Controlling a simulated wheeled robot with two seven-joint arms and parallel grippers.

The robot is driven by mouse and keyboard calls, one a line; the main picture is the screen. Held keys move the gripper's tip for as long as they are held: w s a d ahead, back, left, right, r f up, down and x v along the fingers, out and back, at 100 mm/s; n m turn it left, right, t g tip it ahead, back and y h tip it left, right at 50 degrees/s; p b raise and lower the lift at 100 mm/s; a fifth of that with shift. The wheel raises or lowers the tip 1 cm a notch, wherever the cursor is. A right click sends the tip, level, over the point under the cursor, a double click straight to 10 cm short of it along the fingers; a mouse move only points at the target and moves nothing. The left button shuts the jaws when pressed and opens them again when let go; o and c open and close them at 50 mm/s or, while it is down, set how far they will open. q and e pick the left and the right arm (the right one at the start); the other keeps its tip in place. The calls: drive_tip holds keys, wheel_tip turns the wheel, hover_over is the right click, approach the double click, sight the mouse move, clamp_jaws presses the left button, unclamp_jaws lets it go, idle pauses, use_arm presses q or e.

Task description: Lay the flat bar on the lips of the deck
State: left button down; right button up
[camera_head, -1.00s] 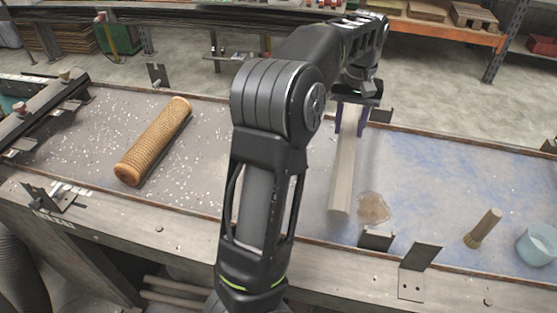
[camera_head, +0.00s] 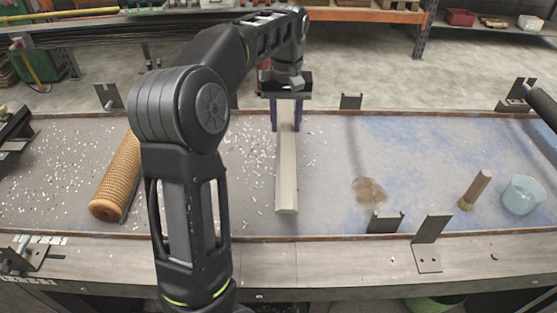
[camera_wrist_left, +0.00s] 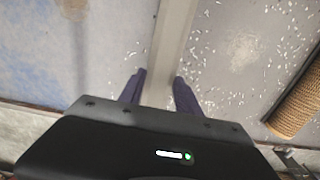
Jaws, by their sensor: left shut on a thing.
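My left gripper (camera_head: 286,118) is at the far side of the deck, its purple fingers on either side of the far part of a pale flat bar (camera_head: 286,175). The bar points lengthwise across the deck toward the near side. In the left wrist view, the bar (camera_wrist_left: 172,40) runs between the fingers (camera_wrist_left: 160,95). The deck (camera_head: 440,150) is a long, shallow bed with raised brown lips; the near lip (camera_head: 320,237) is in front of the bar's near end. I cannot tell the bar's height above the bed. My right gripper is not in view.
A ribbed tan roll (camera_head: 112,190) lies on the left, partly behind my left arm. A brown patch (camera_head: 368,190), a wooden-handled brush (camera_head: 475,190) and a pale blue cup (camera_head: 522,195) are on the right. White bits litter the left half.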

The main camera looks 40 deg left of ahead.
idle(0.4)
use_arm(q)
drive_tip(key=shift+f, duration=3.1)
drive_tip(key=shift+f+p, duration=0.55)
drive_tip(key=shift+f, duration=1.3)
drive_tip(key=shift+f, duration=0.1)
drive_tip(key=c, duration=0.8)
unclamp_jaws()
drive_tip(key=shift+f, duration=0.1)
drive_tip(key=shift+c, duration=0.2)
